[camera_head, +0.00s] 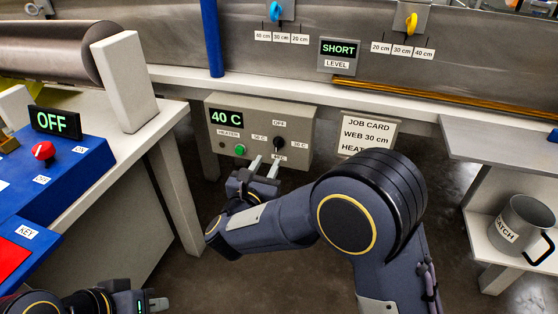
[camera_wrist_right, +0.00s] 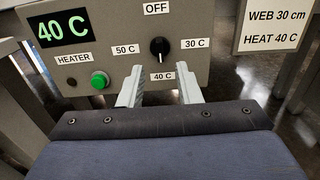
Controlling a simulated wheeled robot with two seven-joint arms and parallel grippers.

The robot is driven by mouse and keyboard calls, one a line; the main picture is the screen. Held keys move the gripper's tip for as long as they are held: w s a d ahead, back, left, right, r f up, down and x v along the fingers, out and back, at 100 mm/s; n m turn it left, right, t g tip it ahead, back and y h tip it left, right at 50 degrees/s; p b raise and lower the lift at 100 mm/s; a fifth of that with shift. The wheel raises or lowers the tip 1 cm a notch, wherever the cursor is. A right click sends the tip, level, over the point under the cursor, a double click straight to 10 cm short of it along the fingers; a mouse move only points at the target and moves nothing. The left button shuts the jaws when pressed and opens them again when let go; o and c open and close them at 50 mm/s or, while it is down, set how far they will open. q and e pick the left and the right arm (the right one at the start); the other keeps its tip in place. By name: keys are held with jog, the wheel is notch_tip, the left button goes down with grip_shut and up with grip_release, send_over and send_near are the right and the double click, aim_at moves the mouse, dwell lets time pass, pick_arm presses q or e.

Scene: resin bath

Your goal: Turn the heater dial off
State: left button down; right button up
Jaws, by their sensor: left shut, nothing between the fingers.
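The heater box (camera_head: 222,152) is a grey panel under the tank ledge. Its green display (camera_head: 226,117) reads 40 C. The black dial (camera_head: 279,142) sits among labels OFF at the top, 30 C on the right, 40 C below and 50 C on the left; it also shows in the right wrist view (camera_wrist_right: 159,48). A white mark shows on the dial. My right gripper (camera_head: 265,163) is open, its two fingers just below and either side of the dial, apart from it, with the 40 C label between them. My left gripper (camera_head: 143,302) is shut and empty at the bottom left.
A green button (camera_wrist_right: 99,81) is left of the dial. The job card (camera_head: 368,133) hangs to the right and reads HEAT 40 C. A blue console (camera_head: 75,180) with a red knob stands left. A grey jug (camera_head: 522,228) sits on the right shelf.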

aim_at(276, 146)
jog(key=x, duration=0.6)
jog(key=shift+w+d+b, duration=0.1)
jog(key=shift+w+b, duration=0.25)
jog(key=shift+b, duration=0.05)
grip_shut()
